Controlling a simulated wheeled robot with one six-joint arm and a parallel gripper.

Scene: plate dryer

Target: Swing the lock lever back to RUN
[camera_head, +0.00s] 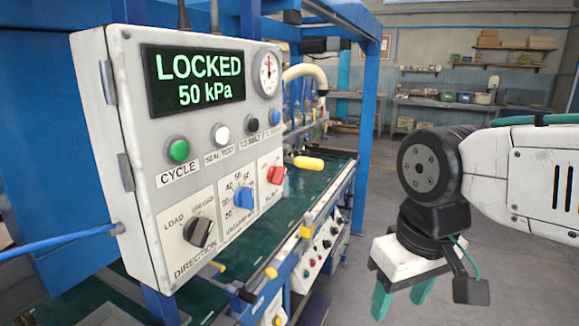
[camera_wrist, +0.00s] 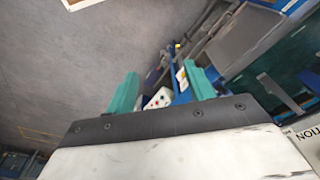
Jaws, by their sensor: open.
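A grey control box (camera_head: 136,128) fills the left of the head view. Its display (camera_head: 196,80) reads LOCKED, 50 kPa. A short yellow grip (camera_head: 308,163) shows just beyond the box's right edge and looks like a lever handle; its mount and any RUN mark cannot be made out. A red switch (camera_head: 277,175) sits on the box front with labels too small to read surely. My gripper (camera_head: 402,300) hangs at lower right, fingers down, well apart from the box. Its teal fingers, also in the wrist view (camera_wrist: 162,88), are spread and empty.
The box front carries a green CYCLE button (camera_head: 178,151), a black DIRECTION knob (camera_head: 198,231) and a blue vacuum dial (camera_head: 243,197). A blue frame (camera_head: 369,130) and green conveyor bed (camera_head: 318,183) stand behind it. Open floor lies between machine and gripper.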

